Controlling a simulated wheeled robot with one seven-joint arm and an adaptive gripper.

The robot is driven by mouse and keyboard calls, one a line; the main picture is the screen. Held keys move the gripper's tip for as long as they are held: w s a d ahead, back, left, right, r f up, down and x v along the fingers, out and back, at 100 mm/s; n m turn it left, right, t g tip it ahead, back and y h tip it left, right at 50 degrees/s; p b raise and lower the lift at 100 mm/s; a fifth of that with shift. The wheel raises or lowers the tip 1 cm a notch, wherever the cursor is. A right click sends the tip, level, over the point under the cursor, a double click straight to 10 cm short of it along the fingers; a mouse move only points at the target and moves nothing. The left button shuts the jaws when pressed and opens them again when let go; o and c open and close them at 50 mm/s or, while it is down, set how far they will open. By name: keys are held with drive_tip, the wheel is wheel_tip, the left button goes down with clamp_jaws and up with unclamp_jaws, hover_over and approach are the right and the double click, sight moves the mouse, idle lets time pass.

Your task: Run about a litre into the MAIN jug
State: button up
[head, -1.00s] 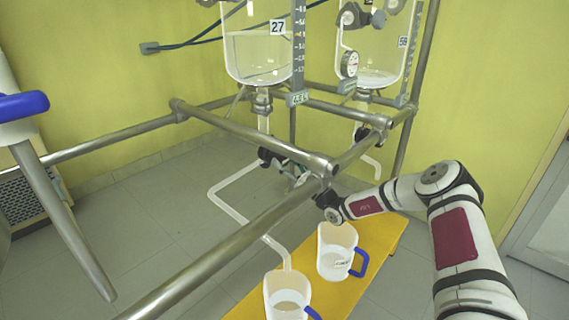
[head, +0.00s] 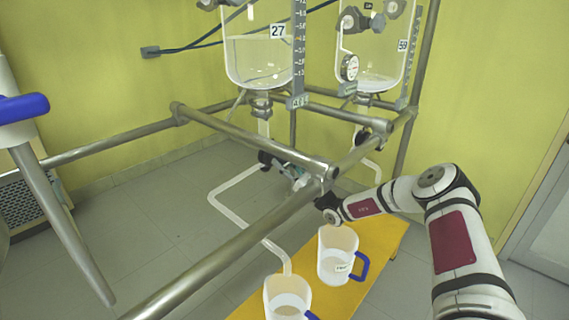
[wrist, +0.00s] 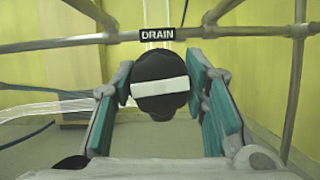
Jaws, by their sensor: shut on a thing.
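My gripper (wrist: 163,95) is shut on the black drain knob (wrist: 160,72), which has a white bar lying about level across its face. A DRAIN label (wrist: 157,34) sits just above it. In the head view my gripper (head: 298,178) is at the valve below the glass vessel marked 27 (head: 258,62), which holds clear liquid. A bent clear pipe (head: 228,208) runs from the valve to the front jug (head: 272,300), which holds some liquid. A second jug (head: 326,246) stands behind it, with a label too small to read. Which jug is MAIN I cannot tell.
Both jugs stand on a yellow bench (head: 378,245). Steel frame rails (head: 240,240) cross in front of the valve. A second vessel, marked 59 (head: 378,70), hangs at the right with a gauge (head: 349,67).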

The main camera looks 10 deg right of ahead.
drive_tip(key=shift+n+g+y, duration=0.7)
drive_tip(key=shift+n, duration=1.2)
drive_tip(key=shift+n+g+y, duration=0.7)
drive_tip(key=shift+n, duration=1.2)
drive_tip(key=o, duration=1.2)
drive_tip(key=v, duration=1.2)
